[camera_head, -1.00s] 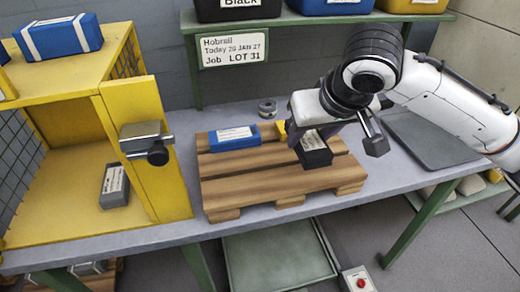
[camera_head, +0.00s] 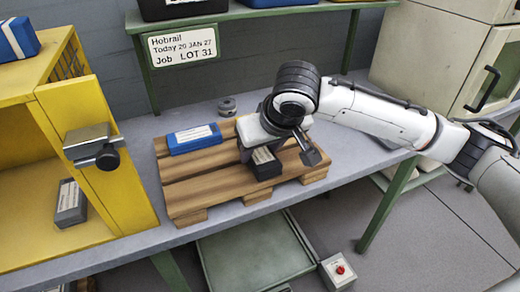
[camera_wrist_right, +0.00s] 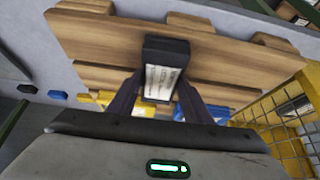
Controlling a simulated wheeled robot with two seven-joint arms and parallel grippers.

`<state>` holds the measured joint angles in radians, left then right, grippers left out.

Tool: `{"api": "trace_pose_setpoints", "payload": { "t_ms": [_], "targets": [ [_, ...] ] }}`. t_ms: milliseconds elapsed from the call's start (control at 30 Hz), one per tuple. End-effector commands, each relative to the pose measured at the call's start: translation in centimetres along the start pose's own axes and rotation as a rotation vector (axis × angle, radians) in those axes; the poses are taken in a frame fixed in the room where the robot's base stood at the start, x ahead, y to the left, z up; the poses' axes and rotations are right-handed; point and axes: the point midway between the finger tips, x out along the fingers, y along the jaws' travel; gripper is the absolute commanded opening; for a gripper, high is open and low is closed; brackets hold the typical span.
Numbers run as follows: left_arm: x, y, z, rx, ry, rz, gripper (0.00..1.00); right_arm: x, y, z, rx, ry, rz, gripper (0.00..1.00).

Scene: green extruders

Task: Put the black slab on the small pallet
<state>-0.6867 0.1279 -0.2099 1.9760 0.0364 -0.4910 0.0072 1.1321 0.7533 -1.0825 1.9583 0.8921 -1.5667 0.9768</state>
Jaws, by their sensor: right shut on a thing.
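The black slab (camera_head: 264,164) with a white label is between the fingers of my right gripper (camera_head: 258,151), over the front right part of the small wooden pallet (camera_head: 210,186). In the right wrist view the slab (camera_wrist_right: 166,68) sits between both fingers of the right gripper (camera_wrist_right: 163,96), with the pallet (camera_wrist_right: 90,42) behind it. The slab is at or very near the boards; whether it touches them I cannot tell. My left gripper is not in view.
A blue slab (camera_head: 194,138) lies on the pallet's back left. A yellow slab (camera_wrist_right: 118,102) shows in the wrist view. A yellow cabinet (camera_head: 90,150) with its door open stands left, holding a grey slab (camera_head: 70,204). A tape roll (camera_head: 227,107) lies behind the pallet.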

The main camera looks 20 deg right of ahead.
Motion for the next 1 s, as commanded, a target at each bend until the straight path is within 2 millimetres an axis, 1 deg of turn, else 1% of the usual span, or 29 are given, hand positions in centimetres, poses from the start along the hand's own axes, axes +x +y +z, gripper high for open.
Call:
{"api": "trace_pose_setpoints", "payload": {
  "t_ms": [267,300,367,400,733,867,1000],
  "targets": [
    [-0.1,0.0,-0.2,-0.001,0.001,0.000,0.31,0.1,0.0,0.1,0.000,0.001,0.000,0.15],
    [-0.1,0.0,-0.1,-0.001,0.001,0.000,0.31,0.2,0.0,0.1,0.000,0.000,0.000,0.52],
    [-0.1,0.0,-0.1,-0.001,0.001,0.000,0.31,0.2,0.0,0.1,0.000,0.000,0.000,0.62],
    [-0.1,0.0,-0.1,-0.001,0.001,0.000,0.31,0.2,0.0,0.1,0.000,0.000,0.000,0.64],
    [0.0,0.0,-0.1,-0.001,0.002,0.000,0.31,-0.1,0.0,-0.1,0.000,0.002,0.000,0.64],
    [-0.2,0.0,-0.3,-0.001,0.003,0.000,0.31,-1.8,0.0,-0.2,-0.001,0.003,-0.001,0.64],
    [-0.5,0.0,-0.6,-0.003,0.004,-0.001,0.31,-4.8,-0.1,-0.2,-0.002,0.004,-0.002,0.64]
  ]
}}
